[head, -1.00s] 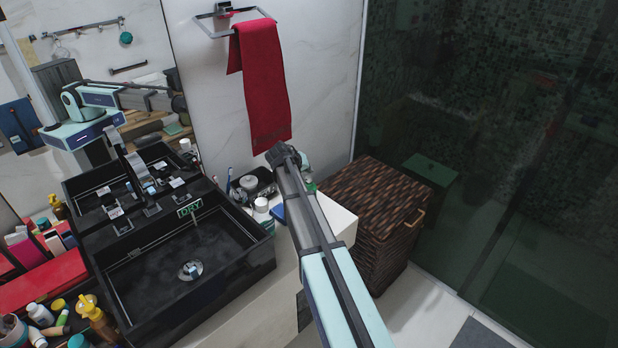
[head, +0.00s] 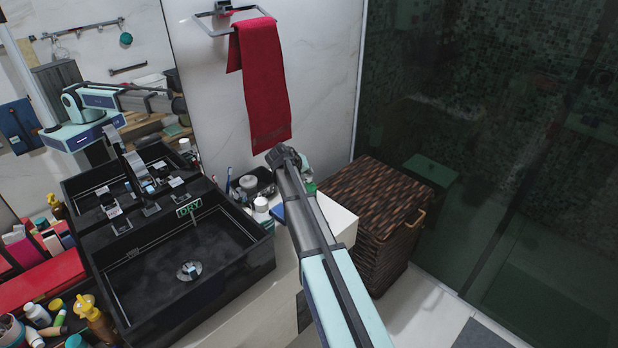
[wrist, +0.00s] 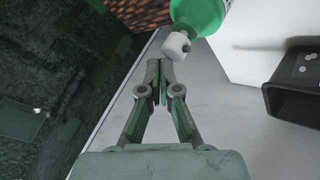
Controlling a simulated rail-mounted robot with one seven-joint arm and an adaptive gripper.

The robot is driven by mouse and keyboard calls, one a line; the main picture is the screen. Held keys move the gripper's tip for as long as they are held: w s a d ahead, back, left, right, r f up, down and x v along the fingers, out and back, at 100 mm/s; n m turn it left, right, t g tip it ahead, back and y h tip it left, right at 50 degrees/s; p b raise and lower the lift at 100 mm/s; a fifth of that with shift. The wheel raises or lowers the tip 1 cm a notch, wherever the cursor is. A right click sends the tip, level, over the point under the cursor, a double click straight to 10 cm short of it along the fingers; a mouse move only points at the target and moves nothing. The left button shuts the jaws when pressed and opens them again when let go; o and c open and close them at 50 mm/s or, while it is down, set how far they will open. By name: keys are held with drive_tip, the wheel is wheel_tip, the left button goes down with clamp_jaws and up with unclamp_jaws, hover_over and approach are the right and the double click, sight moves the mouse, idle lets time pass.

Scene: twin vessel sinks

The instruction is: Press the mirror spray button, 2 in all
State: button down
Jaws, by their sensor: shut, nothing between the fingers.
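In the wrist view a green bottle (wrist: 203,12) with a white cap-like part (wrist: 177,45) shows at the top; I take it for the mirror spray. Its far end is cut off by the frame edge. My gripper (wrist: 159,72) is shut and empty, with its fingertips just below and left of the white part. I cannot tell whether they touch it. In the head view a small green patch (head: 310,186) shows beside the end of my arm, and my fingertips are hidden there.
A black sink (head: 150,285) stands left of my arm, with small toiletries and a black tray (head: 265,178) beside it. A red towel (head: 262,85) hangs behind. A woven basket (head: 375,205) stands close on the right, before a dark glass shower wall (head: 500,130).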

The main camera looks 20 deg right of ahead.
sight(308, 177)
drive_tip(key=shift+f+b, duration=0.5)
drive_tip(key=shift+f, duration=0.15)
idle(0.4)
drive_tip(key=shift+r, duration=0.15)
idle(0.3)
drive_tip(key=shift+r+p, duration=0.35)
drive_tip(key=shift+r, duration=0.6)
drive_tip(key=shift+r, duration=0.1)
drive_tip(key=shift+r+p, duration=0.8)
drive_tip(key=shift+r, duration=1.6)
drive_tip(key=shift+d, duration=0.1)
